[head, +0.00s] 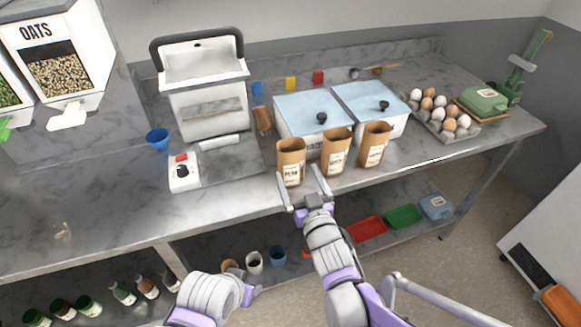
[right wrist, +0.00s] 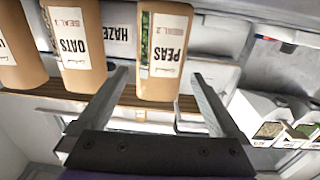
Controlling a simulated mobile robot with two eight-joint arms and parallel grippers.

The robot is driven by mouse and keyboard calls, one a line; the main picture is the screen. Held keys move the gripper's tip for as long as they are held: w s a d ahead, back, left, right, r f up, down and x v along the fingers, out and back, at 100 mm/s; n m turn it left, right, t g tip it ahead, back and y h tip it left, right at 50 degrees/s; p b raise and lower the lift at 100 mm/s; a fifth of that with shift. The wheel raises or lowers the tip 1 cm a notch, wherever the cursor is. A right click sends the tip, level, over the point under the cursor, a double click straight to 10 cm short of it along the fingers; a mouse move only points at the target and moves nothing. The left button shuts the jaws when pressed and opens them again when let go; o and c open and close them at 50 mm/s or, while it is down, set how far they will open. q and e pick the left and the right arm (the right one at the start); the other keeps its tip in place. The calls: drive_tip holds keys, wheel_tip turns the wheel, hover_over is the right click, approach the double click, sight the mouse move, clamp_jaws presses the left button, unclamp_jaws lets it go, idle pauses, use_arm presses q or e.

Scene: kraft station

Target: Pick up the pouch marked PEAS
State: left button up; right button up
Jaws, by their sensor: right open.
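The brown pouch marked PEAS (head: 291,160) stands upright near the front edge of the steel counter, leftmost of three pouches in the head view. In the right wrist view, which is upside down, its PEAS label (right wrist: 163,50) reads clearly. My right gripper (head: 300,177) is open and empty just in front of this pouch. In the right wrist view its fingers (right wrist: 160,77) point toward the pouch, one on each side of its outline; I see no contact. My left arm shows at the bottom of the head view, but I cannot make out its gripper.
A pouch marked OATS (right wrist: 75,45) stands close beside the PEAS pouch; it is the middle pouch (head: 336,152) in the head view. A third pouch (head: 375,145) stands to its right. Lidded bins (head: 313,112) are close behind. A white switch box (head: 183,174) sits to the left.

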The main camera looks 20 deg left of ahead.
sight(294, 167)
drive_tip(key=shift+x, duration=0.8)
drive_tip(key=x, duration=0.5)
drive_tip(key=shift+f+p, duration=0.15)
drive_tip(key=shift+p, duration=0.2)
drive_tip(key=shift+s+d, duration=0.1)
drive_tip(key=c, duration=1.3)
drive_tip(key=shift+c, duration=0.2)
